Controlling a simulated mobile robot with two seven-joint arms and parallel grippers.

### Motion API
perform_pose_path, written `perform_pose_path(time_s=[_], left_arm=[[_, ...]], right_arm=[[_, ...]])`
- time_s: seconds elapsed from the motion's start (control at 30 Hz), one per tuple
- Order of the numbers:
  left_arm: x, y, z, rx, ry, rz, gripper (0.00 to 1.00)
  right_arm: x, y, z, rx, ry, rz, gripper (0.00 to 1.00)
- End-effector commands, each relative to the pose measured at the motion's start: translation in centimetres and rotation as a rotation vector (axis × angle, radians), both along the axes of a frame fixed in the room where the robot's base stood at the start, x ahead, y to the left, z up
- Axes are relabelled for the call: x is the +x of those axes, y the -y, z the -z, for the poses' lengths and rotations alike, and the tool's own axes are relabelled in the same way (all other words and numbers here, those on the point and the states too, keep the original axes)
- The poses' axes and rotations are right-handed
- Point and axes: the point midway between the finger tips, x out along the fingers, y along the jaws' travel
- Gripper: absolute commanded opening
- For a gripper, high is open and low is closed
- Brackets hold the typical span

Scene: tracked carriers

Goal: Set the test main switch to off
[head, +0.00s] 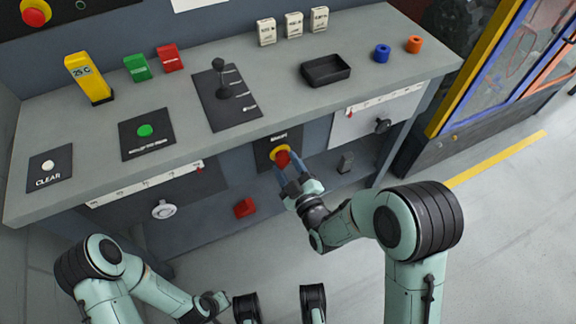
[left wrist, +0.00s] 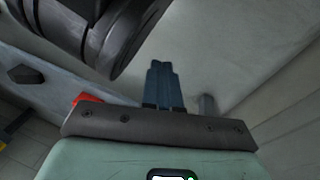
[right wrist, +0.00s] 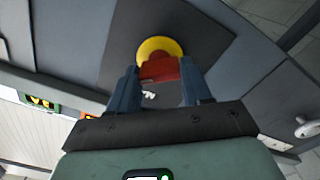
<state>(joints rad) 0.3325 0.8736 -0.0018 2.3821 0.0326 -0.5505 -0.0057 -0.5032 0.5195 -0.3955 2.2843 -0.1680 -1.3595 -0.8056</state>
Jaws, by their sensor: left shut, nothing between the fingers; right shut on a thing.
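The main switch is a red handle (head: 283,159) on a round yellow base, set on a dark panel (head: 264,153) on the front of the bench. My right gripper (head: 290,172) is at the switch, its fingers either side of the red handle. In the right wrist view the red handle (right wrist: 163,69) sits between the blue fingertips, in front of the yellow base (right wrist: 160,46). The lettering on the panel is too small to read fully. My left gripper (left wrist: 163,72) is shut and empty, low at the left; it also shows in the head view (head: 222,300).
On the bench top (head: 275,115) are a lever panel (head: 226,99), a black tray (head: 326,70), a green button (head: 145,131), a clear button (head: 48,164) and small blocks. A white knob (head: 164,209) and a black knob (head: 382,126) stick out of the front. A red block (head: 244,208) lies below.

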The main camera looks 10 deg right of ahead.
Motion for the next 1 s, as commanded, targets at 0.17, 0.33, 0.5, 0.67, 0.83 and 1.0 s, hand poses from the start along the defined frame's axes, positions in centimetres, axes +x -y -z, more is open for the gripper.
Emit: perform_pose_path(time_s=[0.17,0.33,0.5,0.67,0.83,1.0], left_arm=[[0.3,0.0,-0.3,0.001,0.01,0.0,0.0],[0.7,0.1,-0.7,0.002,0.024,0.001,0.0],[1.2,0.1,-1.1,0.003,0.041,0.002,0.0],[1.8,0.2,-1.7,0.003,0.06,0.004,0.0],[2.3,0.4,-2.2,0.003,0.078,0.005,0.0],[2.8,0.4,-2.6,0.004,0.093,0.005,0.0]], right_arm=[[0.0,0.0,0.1,-0.162,0.044,0.001,0.18],[0.0,0.0,0.1,-0.317,0.088,0.0,0.18],[0.0,0.0,0.0,-0.471,0.132,0.001,0.18],[0.0,0.0,0.0,-0.604,0.171,0.0,0.18],[0.0,0.0,0.0,-0.721,0.205,0.001,0.18],[0.0,0.0,0.0,-0.807,0.23,0.0,0.18]])
